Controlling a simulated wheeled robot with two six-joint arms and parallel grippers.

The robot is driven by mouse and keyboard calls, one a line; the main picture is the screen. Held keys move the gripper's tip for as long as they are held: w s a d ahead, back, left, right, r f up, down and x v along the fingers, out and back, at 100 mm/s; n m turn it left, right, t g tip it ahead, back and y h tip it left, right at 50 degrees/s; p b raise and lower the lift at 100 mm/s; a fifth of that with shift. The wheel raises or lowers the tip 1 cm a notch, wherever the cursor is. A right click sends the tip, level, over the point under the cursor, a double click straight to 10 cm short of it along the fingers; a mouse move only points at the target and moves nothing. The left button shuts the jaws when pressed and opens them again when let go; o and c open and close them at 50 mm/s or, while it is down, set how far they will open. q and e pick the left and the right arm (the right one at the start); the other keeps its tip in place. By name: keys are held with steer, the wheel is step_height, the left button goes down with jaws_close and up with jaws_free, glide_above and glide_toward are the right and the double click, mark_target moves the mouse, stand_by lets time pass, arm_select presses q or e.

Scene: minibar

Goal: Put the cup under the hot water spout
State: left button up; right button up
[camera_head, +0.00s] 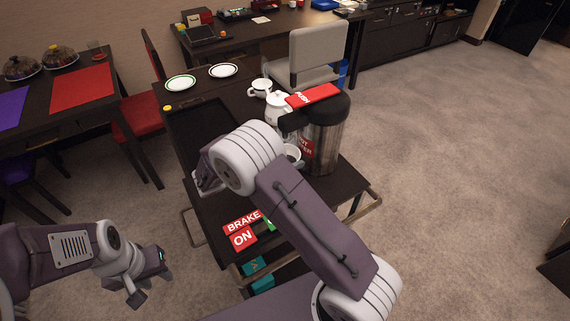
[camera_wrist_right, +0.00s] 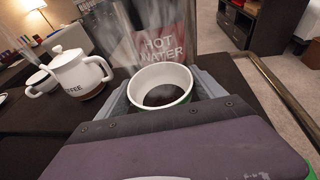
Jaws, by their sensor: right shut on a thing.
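The cup (camera_wrist_right: 160,75), white inside with a green outer band, is in my right gripper (camera_wrist_right: 163,92), whose grey fingers close on both sides of it. Its dark inside faces the wrist camera. It also shows in the head view (camera_head: 293,153), partly hidden by my right arm. The hot water dispenser (camera_head: 326,143) is a steel urn with a black top and a red PUSH lever. Its HOT WATER label (camera_wrist_right: 163,43) is just beyond the cup. The spout is not clearly visible. My left gripper (camera_head: 150,279) is empty and open, left of the cart.
A white coffee pot (camera_wrist_right: 78,75) stands left of the cup, by a white cup (camera_head: 260,88). Two plates (camera_head: 181,83) lie at the cart's (camera_head: 215,210) far end. A grey chair (camera_head: 304,58) is behind. The floor to the right is clear.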

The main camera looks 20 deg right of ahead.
steer(key=shift+f+b, duration=0.35)
steer(key=shift+f, duration=1.45)
steer(key=shift+f, duration=0.1)
steer(key=o, duration=1.6)
steer(key=p+v, duration=0.1)
steer(key=v, duration=1.1)
steer(key=shift+a, duration=0.1)
